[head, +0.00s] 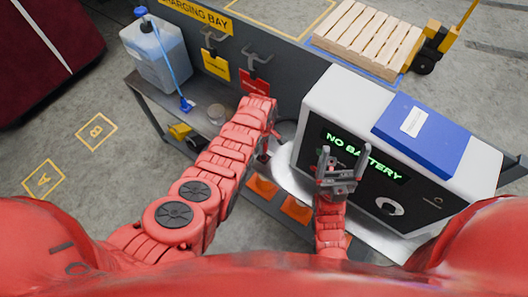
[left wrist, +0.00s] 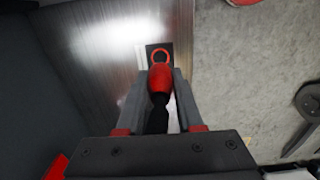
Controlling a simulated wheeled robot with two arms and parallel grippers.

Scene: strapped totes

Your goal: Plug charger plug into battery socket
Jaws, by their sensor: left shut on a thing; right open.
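My left gripper (head: 266,152) is low over the metal bench, left of the charger. In the left wrist view it (left wrist: 160,88) is shut on the red and black charger plug (left wrist: 159,78). Just beyond the plug's tip is a black square socket with a red ring (left wrist: 160,55), on a brushed metal surface. I cannot tell whether the tip touches it. In the head view the plug is mostly hidden by my left arm. My right gripper (head: 343,172) is open and empty in front of the charger (head: 318,100), whose display (head: 362,158) reads "NO BATTERY".
A blue binder (head: 425,128) lies on the charger. Yellow and red tags (head: 216,64) hang on hooks behind. Orange items (head: 262,186) sit below. A pallet (head: 362,38) stands beyond.

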